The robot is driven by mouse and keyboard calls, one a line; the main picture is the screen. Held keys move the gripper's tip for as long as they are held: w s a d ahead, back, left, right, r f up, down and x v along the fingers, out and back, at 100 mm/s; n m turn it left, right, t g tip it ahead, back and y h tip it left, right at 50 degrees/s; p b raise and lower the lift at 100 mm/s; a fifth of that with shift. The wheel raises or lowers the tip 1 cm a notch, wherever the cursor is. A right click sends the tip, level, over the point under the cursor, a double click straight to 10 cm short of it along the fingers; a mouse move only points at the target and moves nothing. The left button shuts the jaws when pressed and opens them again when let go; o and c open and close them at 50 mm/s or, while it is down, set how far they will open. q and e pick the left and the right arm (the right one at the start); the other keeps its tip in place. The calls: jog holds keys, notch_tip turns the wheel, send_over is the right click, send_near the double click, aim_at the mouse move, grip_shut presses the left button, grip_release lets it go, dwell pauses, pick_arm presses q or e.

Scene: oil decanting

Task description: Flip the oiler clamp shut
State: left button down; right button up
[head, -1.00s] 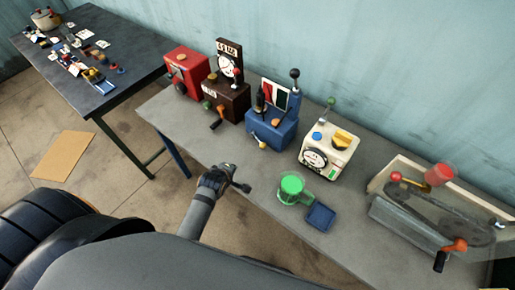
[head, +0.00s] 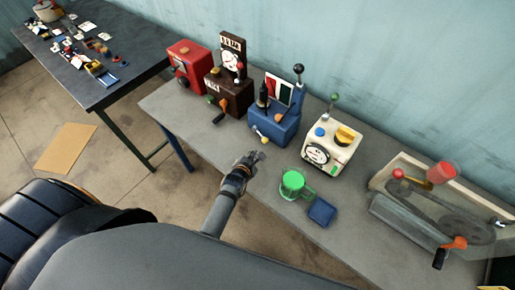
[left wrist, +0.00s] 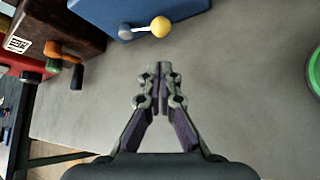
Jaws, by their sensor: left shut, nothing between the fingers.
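No part is marked as the oiler clamp, so I cannot tell for sure which it is. The blue machine (head: 284,128) on the grey bench has a dark upright bottle shape, a tall black-knobbed lever and a short lever with a yellow ball (head: 264,140) low at its front. The yellow ball shows at top centre in the left wrist view (left wrist: 160,27), beside the blue body (left wrist: 108,5). My left gripper (head: 257,156) is shut and empty, in front of the yellow ball and apart from it; its fingertips (left wrist: 158,68) meet. My right gripper is not in view.
A brown machine (head: 228,95) and red machine (head: 187,65) stand left of the blue one. A white machine (head: 332,148), green cup (head: 293,184) and blue tray (head: 321,212) are to its right. A belt unit (head: 440,205) is at far right. The bench front is clear.

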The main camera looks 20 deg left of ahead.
aim_at(259, 148)
pick_arm(q)
jog(key=b+x, duration=0.6)
jog(key=x, duration=0.3)
jog(key=shift+f, duration=0.15)
jog(key=shift+w+b, duration=0.25)
jog(key=shift+b, duration=0.15)
